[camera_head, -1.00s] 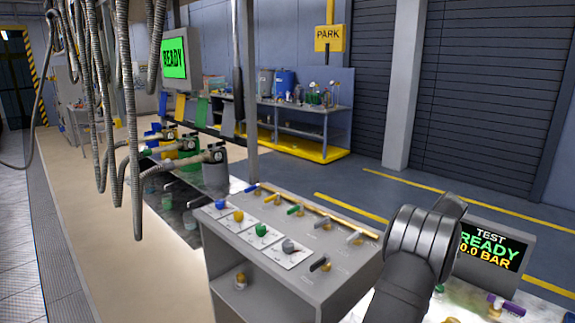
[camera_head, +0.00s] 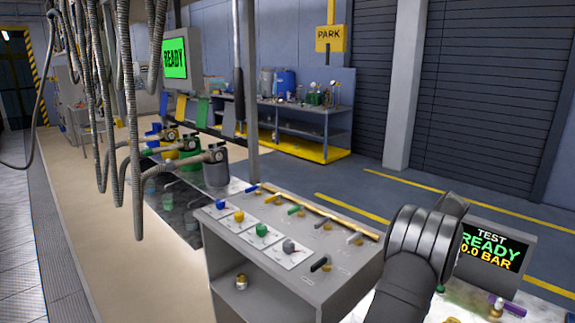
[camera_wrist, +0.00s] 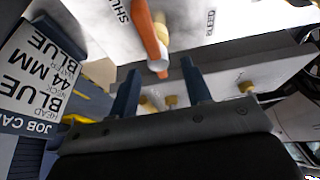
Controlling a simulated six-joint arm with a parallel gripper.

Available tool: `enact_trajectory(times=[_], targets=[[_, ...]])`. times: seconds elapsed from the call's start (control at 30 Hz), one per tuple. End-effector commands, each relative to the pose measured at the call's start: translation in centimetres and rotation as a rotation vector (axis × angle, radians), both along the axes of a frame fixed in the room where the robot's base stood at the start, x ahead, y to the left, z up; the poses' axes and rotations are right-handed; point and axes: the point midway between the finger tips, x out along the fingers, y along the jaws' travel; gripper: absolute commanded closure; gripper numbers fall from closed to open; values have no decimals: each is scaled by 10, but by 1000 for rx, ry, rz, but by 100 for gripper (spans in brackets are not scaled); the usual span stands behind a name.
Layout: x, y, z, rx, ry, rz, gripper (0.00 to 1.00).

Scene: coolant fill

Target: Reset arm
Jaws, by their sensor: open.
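My gripper (camera_wrist: 158,80) shows in the wrist view with its two dark blue fingers spread apart and nothing between them. It is not visible in the head view, where part of my dark arm stands at the lower right. An orange-handled part with a pale tip (camera_wrist: 148,35) lies beyond the fingers, close to a white panel with printed text. I cannot tell whether a finger touches it. A job card (camera_wrist: 38,75) reading "BLUE 44 MM" is at the left of the wrist view.
A grey console (camera_head: 300,240) carries coloured knobs and small valve levers. A test screen (camera_head: 490,245) reads "READY 0.0 BAR". Hoses (camera_head: 110,120) hang at the left, and containers with nozzles (camera_head: 215,170) stand behind the console. A workbench (camera_head: 300,115) is at the back.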

Motion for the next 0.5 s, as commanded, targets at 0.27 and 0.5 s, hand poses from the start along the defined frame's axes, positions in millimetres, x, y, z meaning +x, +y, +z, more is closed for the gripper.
enact_trajectory(times=[0.27,0.5], targets=[[-15,-17,54,-3,-3,-2,55],[-28,-30,98,-2,-2,-2,55]])
